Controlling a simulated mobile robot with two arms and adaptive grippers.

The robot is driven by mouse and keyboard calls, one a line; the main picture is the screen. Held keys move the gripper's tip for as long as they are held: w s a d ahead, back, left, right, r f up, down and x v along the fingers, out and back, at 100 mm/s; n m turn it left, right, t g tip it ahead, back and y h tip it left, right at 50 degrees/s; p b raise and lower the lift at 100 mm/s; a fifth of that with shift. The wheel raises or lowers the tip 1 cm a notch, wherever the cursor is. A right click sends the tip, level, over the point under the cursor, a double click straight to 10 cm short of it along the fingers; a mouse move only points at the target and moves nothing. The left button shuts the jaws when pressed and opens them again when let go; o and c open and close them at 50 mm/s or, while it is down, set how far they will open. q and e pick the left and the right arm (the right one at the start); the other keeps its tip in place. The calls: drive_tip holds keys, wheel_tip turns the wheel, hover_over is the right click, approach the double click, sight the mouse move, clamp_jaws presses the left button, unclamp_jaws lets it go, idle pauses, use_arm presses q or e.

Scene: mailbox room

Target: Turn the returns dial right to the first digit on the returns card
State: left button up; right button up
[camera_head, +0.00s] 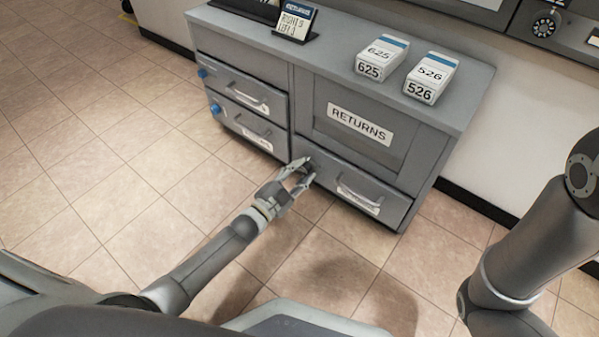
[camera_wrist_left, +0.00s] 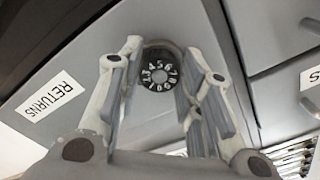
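The returns dial (camera_wrist_left: 160,76) is a round black dial with white digits, seen in the left wrist view on the grey cabinet front. My left gripper (camera_wrist_left: 160,52) is open, its fingers on either side of the dial; I cannot tell whether they touch it. In the head view the left gripper (camera_head: 306,168) is at the upper left corner of the drawer below the RETURNS door, and its fingers mostly hide the dial. The returns card (camera_head: 296,22) stands tilted on the cabinet top; its small text seems to read "RIGHT 5" and "LEFT 3". My right gripper is out of view.
The grey cabinet (camera_head: 250,35) has a RETURNS door (camera_head: 362,123), a drawer (camera_head: 358,190) below it and two drawers with blue knobs at left. White boxes marked 625 (camera_head: 380,58) and 526 (camera_head: 430,78) stand on top. The tiled floor (camera_head: 110,150) in front is clear.

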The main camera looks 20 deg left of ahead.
use_arm(q)
drive_tip(key=o, duration=0.4)
drive_tip(key=shift+s, duration=0.1)
drive_tip(key=v, duration=1.2)
